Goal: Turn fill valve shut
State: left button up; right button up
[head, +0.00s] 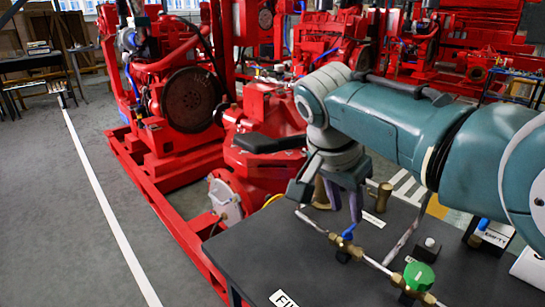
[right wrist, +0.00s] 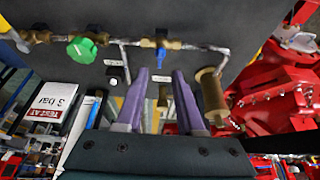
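A dark bench (head: 300,262) carries a pipe line with two valves. One has a blue handle (head: 348,233) on a brass body; the other has a round green handwheel (head: 419,275). A label partly reading "FI" (head: 283,299) lies at the bench's front edge, so I cannot tell for sure which is the fill valve. My right gripper (head: 344,204) hangs just above and behind the blue handle, purple fingers apart and empty. In the right wrist view the blue handle (right wrist: 161,52) lies ahead of the gap between the fingers (right wrist: 160,76), apparently untouched. My left gripper is out of view.
A brass cylinder (head: 384,196) stands beside the gripper, also close to one finger in the right wrist view (right wrist: 211,95). A small dark block (head: 428,246) and an "EMPTY" sign (head: 496,238) are to the right. Red pump machinery (head: 262,185) stands behind the bench.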

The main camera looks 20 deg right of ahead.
jog(key=p+v, duration=0.1)
jog(key=v, duration=0.3)
dwell(0.3)
jog(key=s+a+n+y+p, duration=0.25)
jog(key=s+n+p, duration=0.45)
jog(key=s, duration=0.7)
jog(key=s+a+r+n+t+y+p, duration=0.2)
jog(key=s+a+r+n, duration=0.1)
jog(key=s+r+n, duration=0.65)
notch_tip(320, 180, up, 37)
jog(key=s+p, duration=0.2)
jog(key=p, duration=3.6)
jog(key=shift+a+f+m, duration=0.2)
jog(key=shift+f+m, duration=0.05)
jog(key=shift+m, duration=0.2)
